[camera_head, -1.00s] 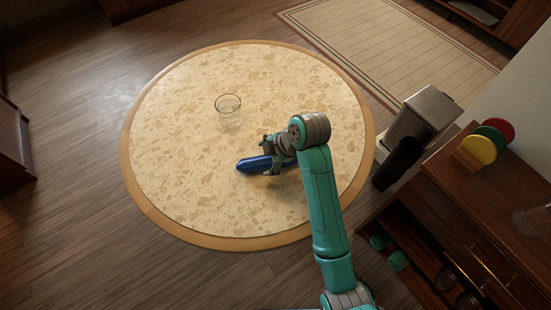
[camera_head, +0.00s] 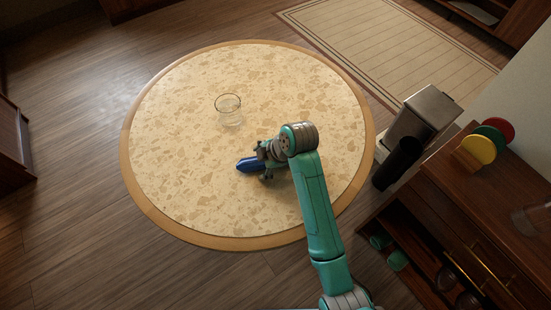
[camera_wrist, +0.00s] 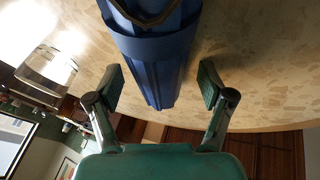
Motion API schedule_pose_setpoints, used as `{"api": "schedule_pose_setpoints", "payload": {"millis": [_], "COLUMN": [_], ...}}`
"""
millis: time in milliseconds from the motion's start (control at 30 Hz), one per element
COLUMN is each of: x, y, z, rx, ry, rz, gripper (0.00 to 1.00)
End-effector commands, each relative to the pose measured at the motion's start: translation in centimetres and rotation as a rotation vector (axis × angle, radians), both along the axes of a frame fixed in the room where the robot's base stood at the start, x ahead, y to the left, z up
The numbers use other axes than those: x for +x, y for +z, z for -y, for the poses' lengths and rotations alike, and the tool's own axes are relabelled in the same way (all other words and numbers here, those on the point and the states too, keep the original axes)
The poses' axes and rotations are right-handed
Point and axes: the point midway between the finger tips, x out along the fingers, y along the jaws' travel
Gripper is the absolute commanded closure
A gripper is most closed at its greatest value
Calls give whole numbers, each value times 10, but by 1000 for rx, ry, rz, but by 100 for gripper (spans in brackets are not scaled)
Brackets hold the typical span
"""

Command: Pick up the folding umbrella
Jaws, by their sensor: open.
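The folding umbrella (camera_head: 249,164) is dark blue and lies on the round table, with its right part hidden under my gripper in the head view. In the wrist view the umbrella (camera_wrist: 154,62) runs from the top edge down between the fingers, with a strap loop at its top end. My gripper (camera_wrist: 160,86) is open, with one finger on each side of the umbrella and a visible gap on both sides. In the head view my gripper (camera_head: 266,164) is low over the table at the umbrella.
A clear glass (camera_head: 229,111) stands on the round table (camera_head: 180,200), beyond the umbrella; it also shows in the wrist view (camera_wrist: 47,69). A wooden cabinet (camera_head: 480,220) with coloured discs (camera_head: 478,149) stands at right, beside a metal bin (camera_head: 420,118) and a black cylinder (camera_head: 397,163).

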Motion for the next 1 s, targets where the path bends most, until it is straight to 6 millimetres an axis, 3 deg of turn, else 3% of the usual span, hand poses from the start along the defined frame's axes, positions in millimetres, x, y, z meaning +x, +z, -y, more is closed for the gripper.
{"api": "schedule_pose_setpoints", "payload": {"millis": [33, 67, 333, 667, 1000], "x": [0, 0, 0, 0, 1], "y": [-1, 0, -1, 6, 67], "z": [0, 0, 0, 0, 0], "rx": [0, 0, 0, 0, 1], "ry": [0, 0, 0, 0, 0], "rz": [0, 0, -1, 0, 5], "gripper": [22, 30, 97, 98, 98]}}
